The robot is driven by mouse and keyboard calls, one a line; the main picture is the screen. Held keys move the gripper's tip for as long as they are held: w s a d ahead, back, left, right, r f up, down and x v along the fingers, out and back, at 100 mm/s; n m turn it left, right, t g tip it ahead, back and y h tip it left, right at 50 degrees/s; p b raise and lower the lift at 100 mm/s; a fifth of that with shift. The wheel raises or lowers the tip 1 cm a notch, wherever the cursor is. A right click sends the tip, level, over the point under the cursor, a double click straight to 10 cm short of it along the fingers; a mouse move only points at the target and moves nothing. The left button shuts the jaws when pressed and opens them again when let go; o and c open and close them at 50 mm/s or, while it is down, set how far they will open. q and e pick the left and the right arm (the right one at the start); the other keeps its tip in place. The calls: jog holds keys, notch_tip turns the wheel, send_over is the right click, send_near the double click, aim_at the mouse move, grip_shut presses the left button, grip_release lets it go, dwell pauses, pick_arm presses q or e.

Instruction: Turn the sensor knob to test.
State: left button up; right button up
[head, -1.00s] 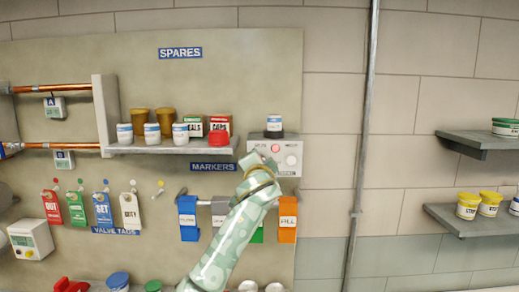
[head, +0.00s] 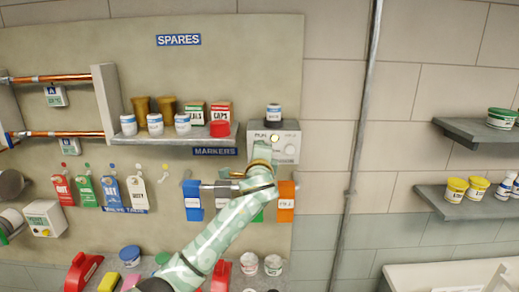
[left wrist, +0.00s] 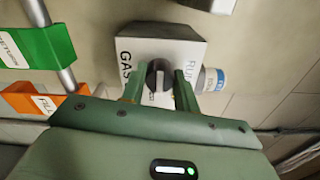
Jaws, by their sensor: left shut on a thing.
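The sensor box (head: 286,137) is a pale box on the wall panel, with a small pale-yellow lit lamp (head: 275,138) and a round fitting on its right side. In the left wrist view the box (left wrist: 185,52) carries large lettering beginning "GAS" and a dark knob (left wrist: 155,76). My left gripper (left wrist: 157,85) has its two green fingers on either side of this knob and is shut on it. In the head view my left gripper (head: 260,155) covers the lower left of the box and hides the knob. The knob's exact setting cannot be read. My right gripper is not in view.
A small white-and-blue jar (head: 273,111) stands on the box. The spares shelf (head: 175,139) with tubs and cartons is to its left. Blue and orange marker holders (head: 286,201) hang below. A vertical pipe (head: 357,150) runs at the right.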

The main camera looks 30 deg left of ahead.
pick_arm(q)
jog(key=shift+f+m, duration=0.15)
jog(key=shift+m, duration=0.15)
jog(key=o, duration=1)
jog(key=shift+c, duration=0.2)
jog(key=shift+d, duration=0.1)
jog(key=b+v, duration=0.4)
jog(key=v, duration=1.2)
jog(key=shift+s+d, duration=0.1)
jog(key=shift+d, duration=0.05)
